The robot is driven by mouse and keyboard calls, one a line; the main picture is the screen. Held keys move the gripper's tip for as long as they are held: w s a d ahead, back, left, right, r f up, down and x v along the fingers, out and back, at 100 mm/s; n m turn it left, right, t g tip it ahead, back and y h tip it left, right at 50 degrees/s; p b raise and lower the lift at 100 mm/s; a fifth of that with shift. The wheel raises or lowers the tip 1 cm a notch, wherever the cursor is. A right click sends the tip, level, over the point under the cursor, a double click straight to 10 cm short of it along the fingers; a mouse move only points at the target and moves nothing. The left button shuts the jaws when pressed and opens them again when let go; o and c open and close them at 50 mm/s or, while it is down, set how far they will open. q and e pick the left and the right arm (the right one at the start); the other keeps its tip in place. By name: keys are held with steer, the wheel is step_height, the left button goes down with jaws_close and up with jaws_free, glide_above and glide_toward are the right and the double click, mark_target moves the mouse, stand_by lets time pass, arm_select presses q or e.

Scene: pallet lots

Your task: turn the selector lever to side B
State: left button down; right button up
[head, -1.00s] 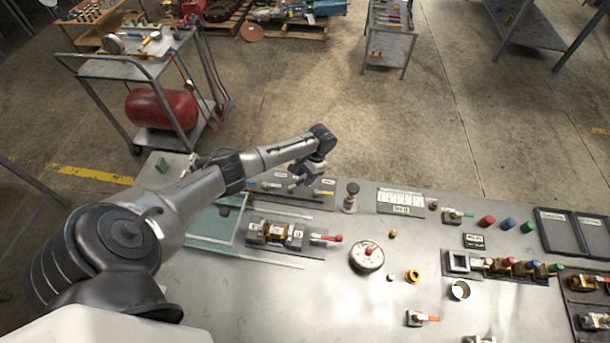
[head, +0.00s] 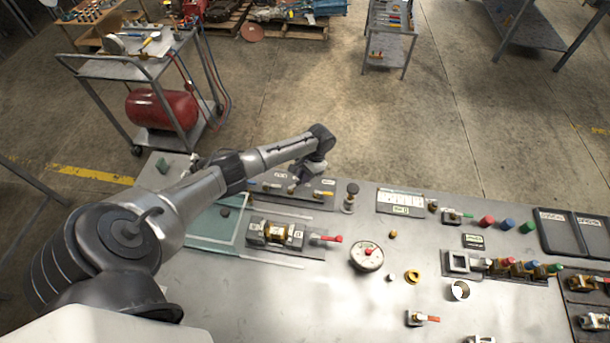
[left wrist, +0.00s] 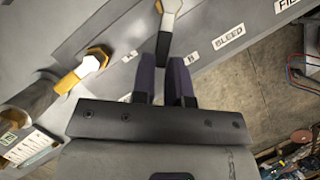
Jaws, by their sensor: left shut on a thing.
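The lever points between the printed label A (left wrist: 127,98) and the label B (left wrist: 190,58). The fingers hide its end. In the head view my left gripper (head: 306,178) is low over the back panel, and the wrist hides most of the lever there. My right gripper is not in view.
A neighbouring yellow-handled lever (left wrist: 68,82) sits close on the left in the wrist view. In the head view a dark knob on a post (head: 350,198) stands right of my gripper. A clamped brass valve with a red handle (head: 332,239) lies in front. A round gauge (head: 366,257) is nearby.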

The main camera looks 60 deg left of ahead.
arm_select(q)
steer(key=n+p, duration=0.1)
steer(key=a+n+h+p, duration=0.1)
steer(key=n, duration=0.1)
steer(key=shift+s+a+r+n+h+p, duration=0.15)
steer(key=shift+s+a+n+h+p, duration=0.15)
steer(key=shift+a+p, duration=0.1)
steer(key=a+n+p, duration=0.1)
steer(key=n, duration=0.1)
steer(key=s+a+n+t+h+p, duration=0.1)
steer(key=n, duration=0.1)
steer(key=shift+s+t+p, duration=0.1)
steer(key=shift+t+p, duration=0.2)
steer(key=shift+s+a+n+h, duration=0.15)
steer(key=shift+n+h, duration=0.15)
steer(key=shift+n, duration=0.3)
steer(key=c, duration=1.1)
jaws_free()
